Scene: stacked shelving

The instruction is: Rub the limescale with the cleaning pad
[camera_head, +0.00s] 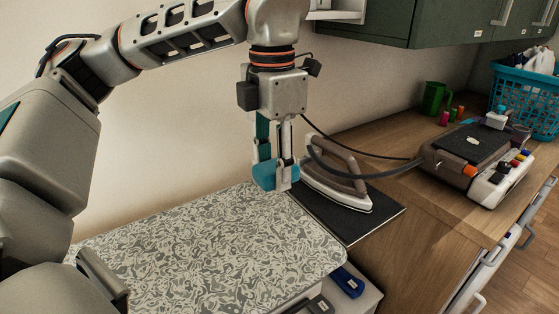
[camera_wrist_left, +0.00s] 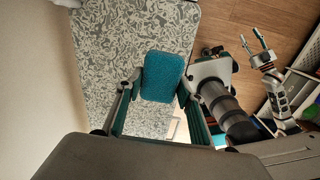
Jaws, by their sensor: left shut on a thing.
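My left gripper (camera_head: 275,163) is shut on the blue cleaning pad (camera_head: 267,178) and points down. The pad hangs just above the far right part of the patterned ironing board (camera_head: 190,255), beside the iron. It also shows between the fingers in the left wrist view (camera_wrist_left: 163,77). A grey and white iron (camera_head: 338,180) rests on a dark mat (camera_head: 385,213), right of the gripper. I cannot make out any limescale. My right gripper (camera_wrist_left: 252,38) shows at the upper right of the left wrist view, empty with its fingers apart.
A steam station (camera_head: 478,155) stands on the wooden counter, joined to the iron by a hose (camera_head: 385,174). A green mug (camera_head: 434,97) and a blue basket (camera_head: 525,100) are behind. A blue object (camera_head: 347,282) lies by the board's front right corner. Green cupboards hang above.

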